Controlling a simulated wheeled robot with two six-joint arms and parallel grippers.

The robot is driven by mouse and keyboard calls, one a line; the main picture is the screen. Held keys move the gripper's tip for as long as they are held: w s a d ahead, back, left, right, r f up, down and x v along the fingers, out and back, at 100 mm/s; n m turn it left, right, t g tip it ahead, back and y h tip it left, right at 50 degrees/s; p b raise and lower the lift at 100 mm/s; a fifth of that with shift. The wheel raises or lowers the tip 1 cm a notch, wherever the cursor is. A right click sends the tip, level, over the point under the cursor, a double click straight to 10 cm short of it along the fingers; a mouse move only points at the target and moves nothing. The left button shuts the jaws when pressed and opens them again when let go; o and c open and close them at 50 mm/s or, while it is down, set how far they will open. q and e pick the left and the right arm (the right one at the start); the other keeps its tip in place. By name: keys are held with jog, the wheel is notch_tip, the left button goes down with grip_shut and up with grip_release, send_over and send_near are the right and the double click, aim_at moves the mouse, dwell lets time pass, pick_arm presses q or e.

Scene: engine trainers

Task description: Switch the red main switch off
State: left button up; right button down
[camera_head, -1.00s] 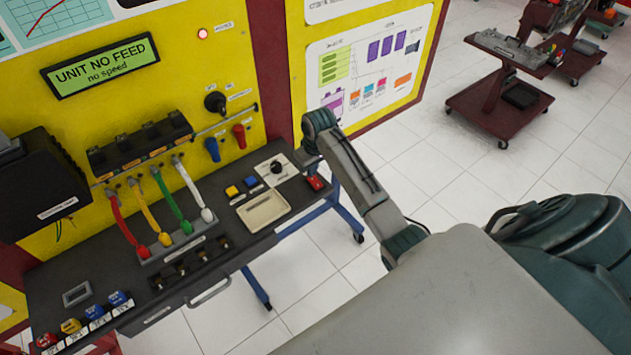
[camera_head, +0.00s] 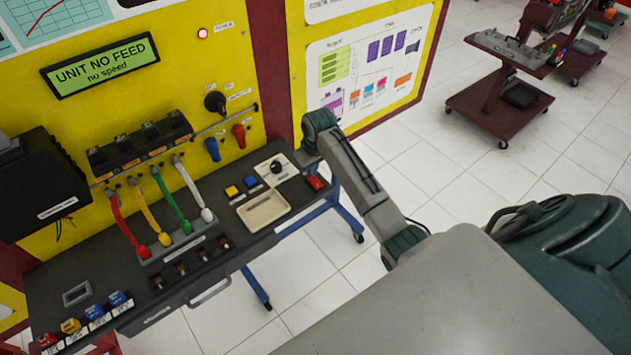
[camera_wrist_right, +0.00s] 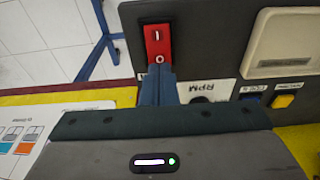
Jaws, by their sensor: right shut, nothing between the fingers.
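The red main switch (camera_wrist_right: 157,42) is a red rocker in a black frame, marked I at the end away from my gripper and O at the near end. In the head view the red switch (camera_head: 316,183) sits at the right end of the dark desk. My right gripper (camera_wrist_right: 158,70) is shut and empty, with its fingertips at the O end of the rocker. I cannot tell whether they touch it or which way the rocker is tilted. In the head view the right arm stands just above the switch. My left gripper is not in view.
Beside the switch are a selector knob (camera_head: 277,167), a yellow button (camera_head: 232,191), and a beige tray (camera_head: 263,211). The yellow panel (camera_head: 225,60) rises behind, with a lit red lamp (camera_head: 202,34) and a display reading UNIT NO FEED (camera_head: 100,66).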

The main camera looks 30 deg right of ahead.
aim_at(313, 179)
jog(key=shift+f, duration=0.85)
jog(key=shift+r, duration=0.1)
jog(key=shift+r+p, duration=0.55)
jog(key=shift+r, duration=2.9)
jog(key=shift+f, duration=0.1)
